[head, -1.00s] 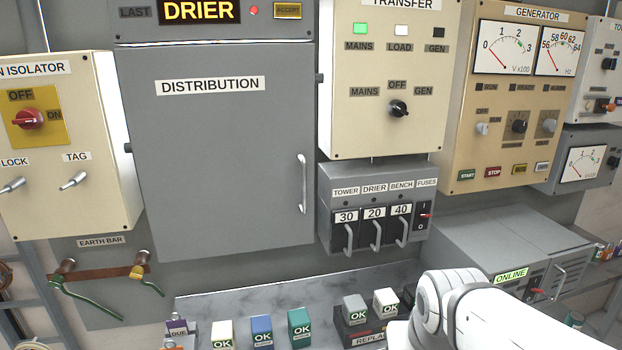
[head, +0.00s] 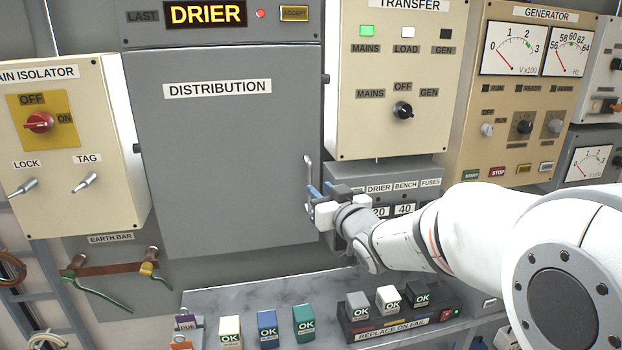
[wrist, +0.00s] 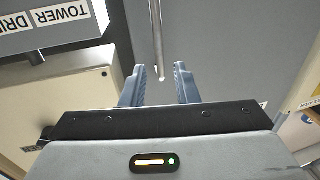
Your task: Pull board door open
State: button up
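The grey distribution board door (head: 230,160) looks closed, flush in its frame. Its vertical metal handle (head: 308,170) is at the right edge; in the head view my gripper covers its lower part. My gripper (head: 315,195) is at the handle with its blue fingers towards it. In the wrist view, my gripper (wrist: 160,70) has its two fingers apart, and the handle (wrist: 157,40) shows between them, its end near the fingertips. A gap shows on each side of the handle. I cannot tell whether either finger touches it.
The fuse box (head: 400,188) is right beside and partly behind my gripper. The transfer panel (head: 385,130) is above it. The main isolator box (head: 90,200) stands left of the door. Several small labelled blocks stand on the shelf (head: 210,300) below. The space before the door's left part is clear.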

aim_at(311, 180)
jog(key=p+x, duration=0.1)
jog(key=x, duration=0.6)
jog(key=shift+p, duration=0.3)
grip_shut()
jog(key=shift+d, duration=0.15)
